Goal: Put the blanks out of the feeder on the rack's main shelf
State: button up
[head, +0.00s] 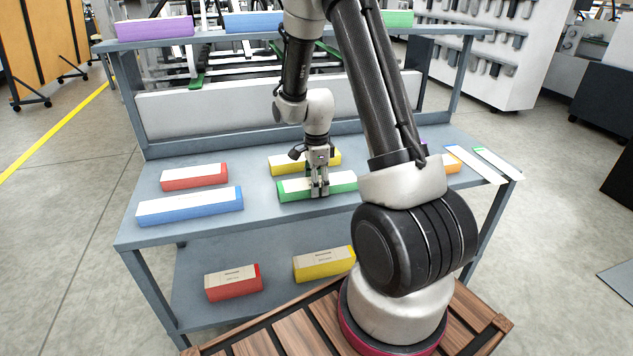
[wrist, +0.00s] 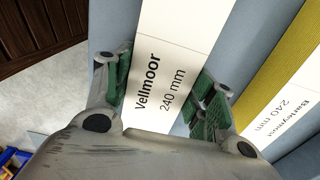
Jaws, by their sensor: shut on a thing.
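My gripper (head: 320,190) is shut on a long green-sided bundle of blanks (head: 290,188) with a white top, at the middle front of the rack's main shelf (head: 255,228). In the wrist view, my gripper (wrist: 165,92) has its fingers on both sides of this bundle (wrist: 180,30), whose label reads "Vellmoor 240 mm". Whether the bundle touches the shelf is hard to tell. A yellow bundle (head: 292,162) lies just behind it. A red bundle (head: 194,176) and a longer blue bundle (head: 190,206) lie to the left. I cannot make out the feeder.
The lower shelf bears red (head: 233,283) and yellow (head: 324,264) bundles. The top shelf bears purple (head: 155,27), blue (head: 253,22) and green (head: 398,18) ones. My arm hides part of the main shelf.

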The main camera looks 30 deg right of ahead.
jog(key=shift+f, duration=0.1)
jog(key=o, duration=1.4)
notch_tip(320, 180, up, 12)
